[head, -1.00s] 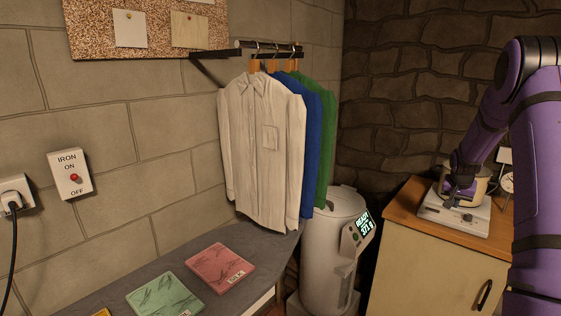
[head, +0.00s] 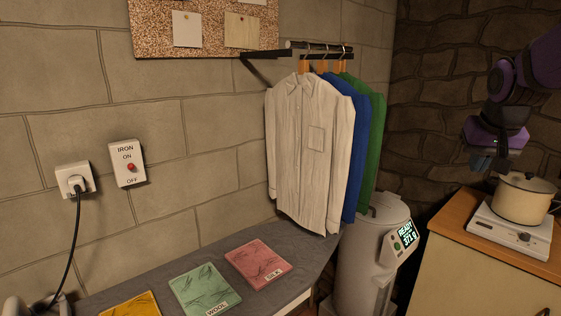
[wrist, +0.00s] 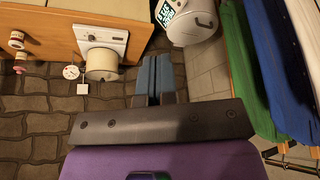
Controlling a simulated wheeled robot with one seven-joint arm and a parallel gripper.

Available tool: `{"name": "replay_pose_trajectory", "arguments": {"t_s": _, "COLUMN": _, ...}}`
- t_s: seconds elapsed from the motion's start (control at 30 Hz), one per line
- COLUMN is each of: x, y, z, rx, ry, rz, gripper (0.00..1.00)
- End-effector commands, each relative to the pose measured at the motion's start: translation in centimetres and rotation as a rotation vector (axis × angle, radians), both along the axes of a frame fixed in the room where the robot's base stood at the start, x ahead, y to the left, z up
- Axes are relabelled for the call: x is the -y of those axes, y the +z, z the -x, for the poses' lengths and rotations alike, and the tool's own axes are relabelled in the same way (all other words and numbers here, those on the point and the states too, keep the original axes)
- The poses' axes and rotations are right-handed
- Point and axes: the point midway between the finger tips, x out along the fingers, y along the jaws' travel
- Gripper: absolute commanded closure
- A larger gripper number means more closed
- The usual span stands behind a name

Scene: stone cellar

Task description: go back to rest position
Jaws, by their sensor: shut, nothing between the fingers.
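My gripper (head: 488,162) hangs in the air at the right of the head view, up and to the left of the cream pot, with the purple arm above it. In the wrist view my gripper (wrist: 154,78) shows its two blue-grey fingers together, with nothing between them. It touches nothing that I can see. Most of my arm is outside the head view's right edge.
A lidded pot (head: 524,198) stands on a white hotplate (head: 511,231) on the wooden cabinet. Shirts (head: 305,150) hang from a wall rail left of my gripper. A white canister (head: 366,262) reads READY. Fabric cards (head: 258,262) lie on the grey board (head: 150,282).

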Motion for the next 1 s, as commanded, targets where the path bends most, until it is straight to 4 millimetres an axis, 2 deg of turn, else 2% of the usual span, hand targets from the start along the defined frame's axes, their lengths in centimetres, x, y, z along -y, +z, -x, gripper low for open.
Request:
{"name": "replay_pose_trajectory", "arguments": {"t_s": 0.03, "x": -1.4, "y": 0.7, "z": 1.6, "rx": 0.008, "ry": 0.028, "rz": 0.002, "gripper": 1.00}}
{"name": "replay_pose_trajectory", "arguments": {"t_s": 0.1, "x": -3.1, "y": 1.1, "z": 3.6, "rx": 0.010, "ry": 0.065, "rz": 0.002, "gripper": 1.00}}
{"name": "replay_pose_trajectory", "arguments": {"t_s": 0.3, "x": -7.1, "y": 1.7, "z": 9.7, "rx": 0.018, "ry": 0.171, "rz": 0.004, "gripper": 1.00}}
{"name": "replay_pose_trajectory", "arguments": {"t_s": 0.5, "x": -10.0, "y": 1.1, "z": 15.5, "rx": 0.026, "ry": 0.272, "rz": 0.004, "gripper": 1.00}}
{"name": "replay_pose_trajectory", "arguments": {"t_s": 0.6, "x": -10.9, "y": 0.6, "z": 17.8, "rx": 0.030, "ry": 0.314, "rz": 0.006, "gripper": 1.00}}
{"name": "replay_pose_trajectory", "arguments": {"t_s": 0.8, "x": -11.7, "y": -0.2, "z": 20.2, "rx": 0.030, "ry": 0.358, "rz": 0.005, "gripper": 1.00}}
{"name": "replay_pose_trajectory", "arguments": {"t_s": 1.0, "x": -11.8, "y": -0.3, "z": 20.4, "rx": 0.030, "ry": 0.364, "rz": 0.005, "gripper": 1.00}}
